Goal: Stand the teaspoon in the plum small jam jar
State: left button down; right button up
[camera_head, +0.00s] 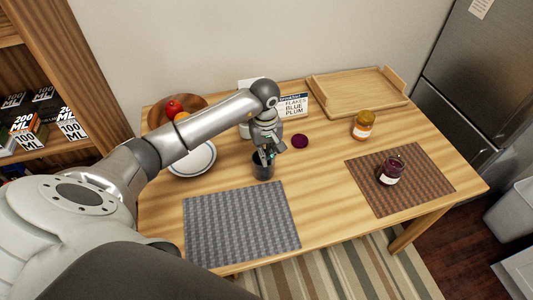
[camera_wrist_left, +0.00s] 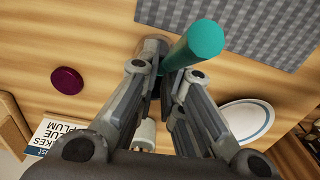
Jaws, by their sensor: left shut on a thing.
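The teaspoon shows as a teal handle (camera_wrist_left: 200,42) in the left wrist view; its lower part is hidden. My left gripper (camera_wrist_left: 168,78) is shut on it. In the head view the left gripper (camera_head: 268,153) is just above a dark grey cup (camera_head: 262,167); I cannot tell whether the spoon's lower end is inside the cup. The plum small jam jar (camera_head: 391,172), dark purple with a pale label, stands on the brown mat at the right, well apart from the gripper. My right gripper is not in view.
A purple lid (camera_head: 300,141) lies on the table. An orange jar (camera_head: 363,125), wooden tray (camera_head: 357,92), sign card (camera_head: 293,105), plate (camera_head: 193,158) and fruit bowl (camera_head: 161,113) stand around. The grey mat (camera_head: 240,222) and brown mat (camera_head: 420,185) have bare room.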

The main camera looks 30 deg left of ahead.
pick_arm(q)
jog(key=shift+f+b, duration=0.4)
jog(key=shift+f, duration=0.05)
jog(key=c, duration=1.6)
grip_release()
jog(key=shift+o, duration=0.2)
jog(key=shift+r, duration=0.15)
jog(key=shift+r+p, duration=0.5)
jog(key=shift+p, duration=0.25)
jog(key=shift+r, duration=0.35)
notch_tip(320, 180, up, 11)
jog(key=b, duration=0.3)
jog(key=shift+s+r, duration=0.15)
jog(key=shift+r, duration=0.05)
